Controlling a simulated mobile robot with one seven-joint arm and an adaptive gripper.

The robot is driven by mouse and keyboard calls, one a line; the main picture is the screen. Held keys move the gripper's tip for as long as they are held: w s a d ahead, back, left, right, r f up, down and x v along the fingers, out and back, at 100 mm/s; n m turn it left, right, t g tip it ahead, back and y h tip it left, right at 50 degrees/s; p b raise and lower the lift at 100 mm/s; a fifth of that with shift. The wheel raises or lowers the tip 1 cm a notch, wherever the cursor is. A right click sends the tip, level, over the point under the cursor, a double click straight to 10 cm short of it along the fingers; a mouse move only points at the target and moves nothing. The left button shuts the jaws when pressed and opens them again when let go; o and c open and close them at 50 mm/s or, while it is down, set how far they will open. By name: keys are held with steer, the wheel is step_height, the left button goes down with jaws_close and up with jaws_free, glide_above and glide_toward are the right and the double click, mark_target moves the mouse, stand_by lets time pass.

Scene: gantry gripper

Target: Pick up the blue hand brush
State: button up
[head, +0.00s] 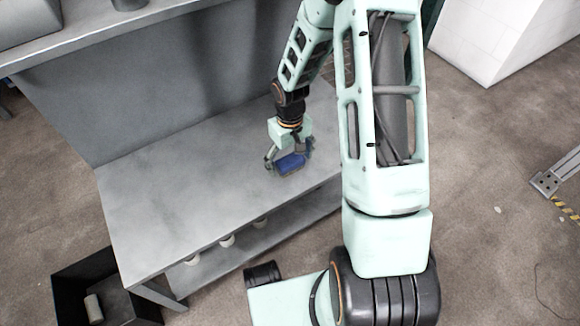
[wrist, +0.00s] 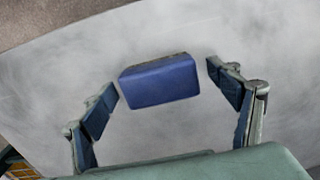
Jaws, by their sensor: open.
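The blue hand brush (head: 291,163) lies on the grey bench top. In the wrist view the brush (wrist: 160,82) shows as a blue block with a dark strip along its far edge. My gripper (head: 289,168) is over the brush. In the wrist view the gripper (wrist: 163,85) is open, with one finger on each side of the brush and a gap at both sides. I cannot tell how high the fingertips are above the bench.
The grey bench (head: 150,205) is bare around the brush. A lower shelf (head: 265,238) holds several small white things. A black bin (head: 65,290) with a pale object in it stands on the floor at lower left. A raised grey panel (head: 150,90) stands behind the bench top.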

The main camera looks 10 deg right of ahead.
steer(key=shift+f, duration=0.35)
steer(key=shift+r, duration=0.1)
steer(key=c, duration=1.3)
steer(key=shift+w+r+p, duration=0.1)
steer(key=shift+r+p, duration=0.2)
steer(key=shift+r, duration=0.15)
step_height(320, 180, up, 2)
steer(key=shift+r+p, duration=0.25)
steer(key=shift+p, duration=0.25)
steer(key=s+a+r, duration=0.1)
steer(key=r, duration=0.1)
steer(key=s+a+r+p, duration=0.2)
steer(key=r, duration=0.1)
steer(key=shift+s+r, duration=0.2)
steer(key=shift+r, duration=0.1)
steer(key=s+a+r+p, duration=0.2)
steer(key=s+a+r, duration=0.2)
steer(key=s+a, duration=0.2)
steer(key=shift+s+a, duration=0.15)
steer(key=shift+s, duration=0.45)
